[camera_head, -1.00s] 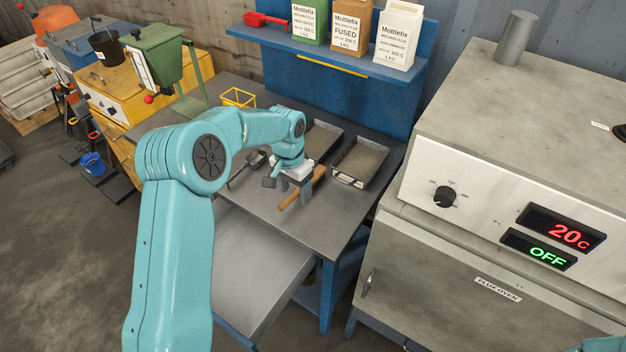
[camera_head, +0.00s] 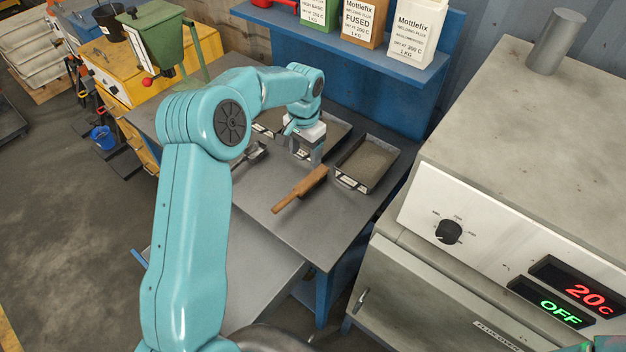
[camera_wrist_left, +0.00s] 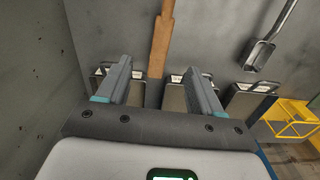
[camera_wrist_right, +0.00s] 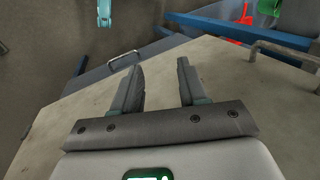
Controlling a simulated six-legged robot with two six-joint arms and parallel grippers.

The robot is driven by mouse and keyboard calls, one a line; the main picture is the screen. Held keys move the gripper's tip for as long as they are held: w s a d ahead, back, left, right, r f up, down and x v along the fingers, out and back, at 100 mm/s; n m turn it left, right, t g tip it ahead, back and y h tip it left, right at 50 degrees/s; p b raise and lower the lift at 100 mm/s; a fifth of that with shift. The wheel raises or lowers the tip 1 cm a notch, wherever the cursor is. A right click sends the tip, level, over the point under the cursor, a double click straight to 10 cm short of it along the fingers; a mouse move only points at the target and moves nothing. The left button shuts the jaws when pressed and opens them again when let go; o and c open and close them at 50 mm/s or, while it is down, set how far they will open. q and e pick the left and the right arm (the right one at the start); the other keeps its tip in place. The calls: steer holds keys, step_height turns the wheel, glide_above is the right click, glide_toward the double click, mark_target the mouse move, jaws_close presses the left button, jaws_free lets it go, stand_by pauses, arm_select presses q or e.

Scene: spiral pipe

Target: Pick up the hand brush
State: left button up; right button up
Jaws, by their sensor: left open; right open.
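The hand brush (camera_head: 300,188) has a wooden handle and lies on the grey workbench, in front of the trays, its handle toward the bench's front edge. My left gripper (camera_head: 308,158) is open and empty above the bench, just behind the brush in the head view. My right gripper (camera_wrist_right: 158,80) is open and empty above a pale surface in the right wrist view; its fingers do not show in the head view.
Metal trays (camera_head: 366,163) stand behind the brush, and a metal scoop (camera_head: 250,155) lies to its left. The flux oven (camera_head: 520,150) stands right of the workbench (camera_head: 262,192). A blue shelf (camera_head: 345,38) with flux packs rises behind. The bench's front part is mostly clear.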

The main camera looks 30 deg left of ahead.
mark_target(304, 185)
arm_select(q)
steer(key=f, duration=0.3)
steer(key=f+b, duration=0.1)
steer(key=f, duration=0.2)
steer(key=f+b, duration=0.1)
steer(key=f, duration=0.2)
steer(key=shift+s+f, duration=0.2)
steer(key=shift+s, duration=0.05)
steer(key=shift+f, duration=0.2)
steer(key=shift+s+d, duration=0.1)
steer(key=shift+s, duration=0.1)
steer(key=shift+s+f, duration=0.1)
steer(key=shift+f, duration=0.1)
steer(key=f, duration=0.1)
steer(key=f+b, duration=0.1)
steer(key=f, duration=0.1)
steer(key=w+f, duration=0.1)
steer(key=f, duration=0.1)
steer(key=shift+a+b, duration=0.4)
steer(key=shift+s+d+r, duration=0.1)
steer(key=shift+s+r, duration=0.2)
steer(key=shift+r, duration=0.05)
steer(key=shift+w+f, duration=0.1)
steer(key=c, duration=1.2)
